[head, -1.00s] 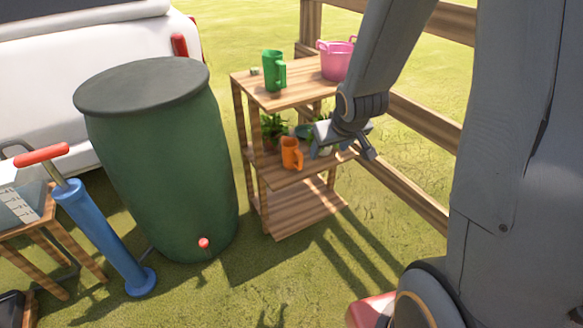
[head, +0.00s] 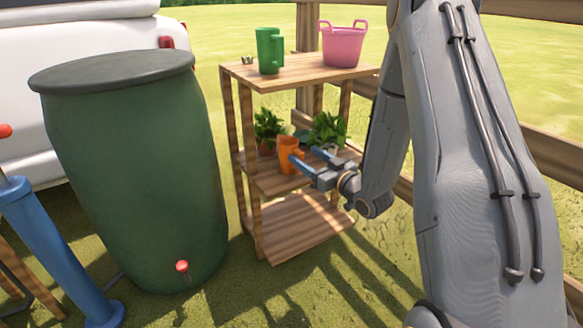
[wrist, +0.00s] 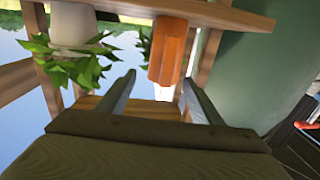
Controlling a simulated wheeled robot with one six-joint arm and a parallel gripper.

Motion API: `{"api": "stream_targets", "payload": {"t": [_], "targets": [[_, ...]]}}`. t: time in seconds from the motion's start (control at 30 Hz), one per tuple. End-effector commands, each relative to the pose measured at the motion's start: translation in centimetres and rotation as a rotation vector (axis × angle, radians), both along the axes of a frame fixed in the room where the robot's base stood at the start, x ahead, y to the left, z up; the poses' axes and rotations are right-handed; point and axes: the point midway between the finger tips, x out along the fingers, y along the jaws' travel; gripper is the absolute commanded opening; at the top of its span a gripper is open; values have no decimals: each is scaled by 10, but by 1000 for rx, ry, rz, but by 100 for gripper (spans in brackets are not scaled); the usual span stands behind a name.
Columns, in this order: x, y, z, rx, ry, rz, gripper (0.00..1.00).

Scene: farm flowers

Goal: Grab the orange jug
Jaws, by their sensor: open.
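The orange jug (head: 286,157) stands upright on the middle shelf, near its front left part. My gripper (head: 304,156) is open, just to the right of the jug, with its fingers pointing at it. In the wrist view, which appears upside down, the jug (wrist: 172,48) is ahead of the open fingers (wrist: 158,80). It lies across the gap between the fingertips, closer to the right one. I cannot tell whether a finger touches it. Nothing is held.
The wooden shelf (head: 300,222) also bears leafy potted plants (head: 328,130) behind the jug, and a green jug (head: 270,50) and pink basket (head: 343,45) on top. A dark green barrel (head: 135,180) stands left. A wooden fence (head: 560,158) runs at right.

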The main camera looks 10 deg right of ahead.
Motion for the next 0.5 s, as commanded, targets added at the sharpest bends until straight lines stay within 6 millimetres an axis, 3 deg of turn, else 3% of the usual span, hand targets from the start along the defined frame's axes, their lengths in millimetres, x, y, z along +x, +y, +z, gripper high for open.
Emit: {"api": "stream_targets", "payload": {"t": [0.5], "targets": [[41,25,-2,2,-11,6,60]]}}
